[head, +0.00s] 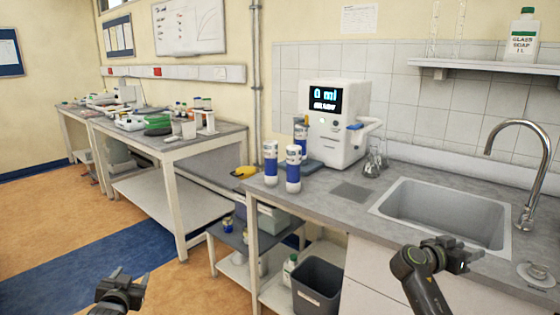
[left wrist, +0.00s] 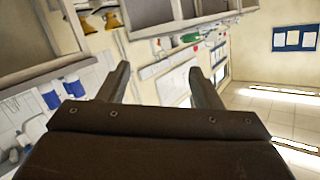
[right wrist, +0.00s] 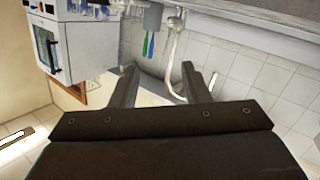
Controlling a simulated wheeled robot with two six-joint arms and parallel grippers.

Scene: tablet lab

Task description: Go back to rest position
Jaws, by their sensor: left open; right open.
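My left gripper (head: 124,284) is low at the left of the head view, in the air over the floor. Its two fingers are apart and empty in the left wrist view (left wrist: 160,82). My right gripper (head: 466,254) is in front of the sink counter, near its front edge. Its fingers are apart with nothing between them in the right wrist view (right wrist: 159,85). Neither gripper touches any object that I can see.
The grey counter (head: 338,213) holds a white dispenser (head: 345,150), blue-and-white bottles (head: 293,169), flasks (head: 371,165) and a sink (head: 440,212) with a tall tap (head: 527,170). A grey bin (head: 317,287) stands below. A cluttered bench (head: 185,150) is at left. The floor (head: 188,285) between is open.

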